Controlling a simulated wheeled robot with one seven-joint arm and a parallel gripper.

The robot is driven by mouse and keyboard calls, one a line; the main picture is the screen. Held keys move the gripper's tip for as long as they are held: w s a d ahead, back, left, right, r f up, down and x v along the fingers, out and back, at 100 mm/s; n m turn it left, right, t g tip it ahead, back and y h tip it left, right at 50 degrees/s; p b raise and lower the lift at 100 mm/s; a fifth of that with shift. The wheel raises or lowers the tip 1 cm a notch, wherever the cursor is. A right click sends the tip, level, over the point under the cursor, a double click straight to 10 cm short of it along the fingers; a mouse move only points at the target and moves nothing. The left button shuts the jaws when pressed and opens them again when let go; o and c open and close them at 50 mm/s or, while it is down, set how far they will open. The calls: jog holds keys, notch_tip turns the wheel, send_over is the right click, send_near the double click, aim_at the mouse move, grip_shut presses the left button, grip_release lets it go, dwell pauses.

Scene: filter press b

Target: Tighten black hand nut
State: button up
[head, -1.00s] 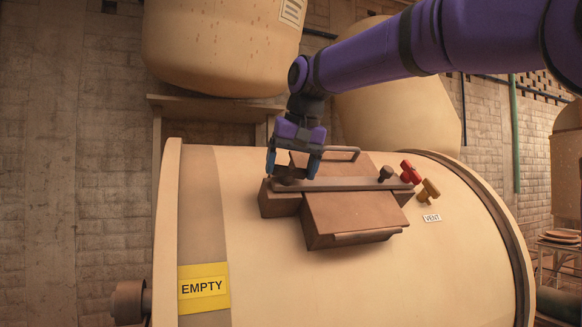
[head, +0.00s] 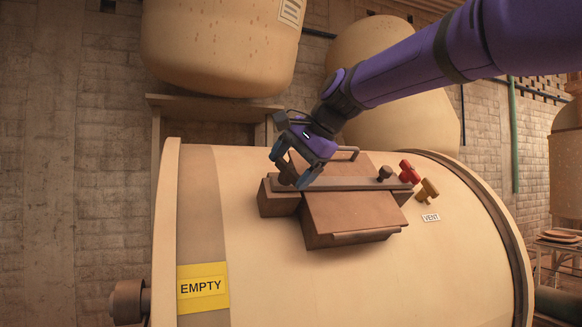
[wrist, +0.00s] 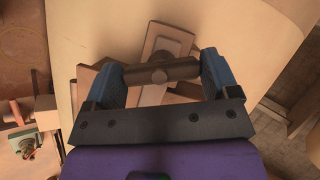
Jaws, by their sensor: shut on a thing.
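The hand nut, a dark brownish-black bar with a round hub, sits at the left end of the clamp bar (head: 340,183) on the hatch. My gripper (head: 291,167) is shut on it, one blue finger at each end, and comes in tilted from the upper right. In the head view the nut (head: 286,174) is partly hidden by the fingers. In the wrist view the nut (wrist: 160,73) spans crosswise between both fingers. Its seat under the hub is mostly hidden. A second dark knob (head: 385,173) stands upright at the clamp bar's right end, clear of my gripper.

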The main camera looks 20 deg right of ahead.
jog(key=shift+m+t+y, duration=0.4)
jog(key=shift+m+t, duration=0.5)
jog(key=shift+m, duration=1.2)
jog(key=o, duration=0.8)
jog(key=v, duration=1.1)
jog(key=shift+f, duration=0.2)
jog(key=s+f+n+g+h, duration=0.1)
jog(key=s+f+n+h, duration=0.1)
jog(key=s+f+n, duration=0.3)
jog(key=s+d+f+n+g+h, duration=0.1)
jog(key=s+f+n, duration=0.4)
jog(key=f, duration=0.9)
jog(key=s+d+f+n+g+h, duration=0.1)
jog(key=s+f+n+h, duration=0.1)
jog(key=s+f+n, duration=0.3)
jog(key=s+f, duration=0.4)
jog(key=f, duration=0.1)
jog(key=shift+h, duration=0.3)
